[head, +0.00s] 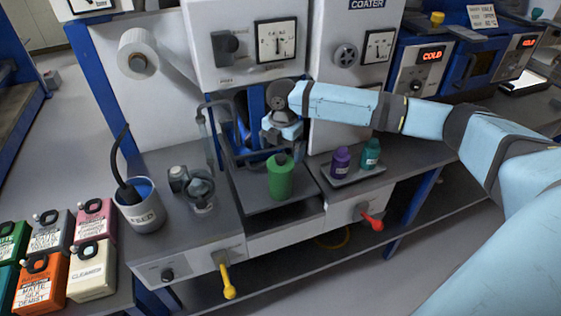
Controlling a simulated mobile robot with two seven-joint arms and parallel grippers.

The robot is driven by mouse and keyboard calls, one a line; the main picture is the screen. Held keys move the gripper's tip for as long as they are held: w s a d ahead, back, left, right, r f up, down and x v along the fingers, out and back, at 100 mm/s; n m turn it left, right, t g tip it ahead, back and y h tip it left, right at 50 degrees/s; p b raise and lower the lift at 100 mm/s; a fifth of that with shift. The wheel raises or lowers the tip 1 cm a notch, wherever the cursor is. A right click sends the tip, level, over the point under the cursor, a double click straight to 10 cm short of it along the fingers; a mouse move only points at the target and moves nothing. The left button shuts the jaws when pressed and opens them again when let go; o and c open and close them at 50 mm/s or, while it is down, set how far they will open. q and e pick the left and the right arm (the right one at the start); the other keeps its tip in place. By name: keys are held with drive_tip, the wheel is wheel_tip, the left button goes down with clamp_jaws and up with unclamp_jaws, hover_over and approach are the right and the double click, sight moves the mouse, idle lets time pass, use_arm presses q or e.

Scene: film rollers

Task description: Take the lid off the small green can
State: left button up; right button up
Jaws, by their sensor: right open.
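A small green can (280,180), a round upright cylinder with a dark top, stands on the grey shelf at the middle of the coater machine. The dark piece on its top (281,158) looks like its lid; its fine shape is too small to tell. My right gripper (284,143) is open, just above and behind the can's top, pointing down. Its fingers are small and partly dark against the machine, so I cannot tell whether they touch the lid. My left gripper is not in view.
A purple bottle (340,160) and a teal bottle (371,154) stand on a tray right of the can. A feed pot (140,212) and a metal fitting (200,190) stand left. Yellow (228,283) and red (371,221) levers stick out in front. Several labelled cans stand far left.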

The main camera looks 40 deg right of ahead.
sight(281, 155)
drive_tip(key=f, duration=0.3)
drive_tip(key=shift+a+f, duration=0.2)
drive_tip(key=shift+f, duration=0.1)
drive_tip(key=c, duration=0.6)
drive_tip(key=shift+c, duration=0.2)
drive_tip(key=shift+r, duration=0.2)
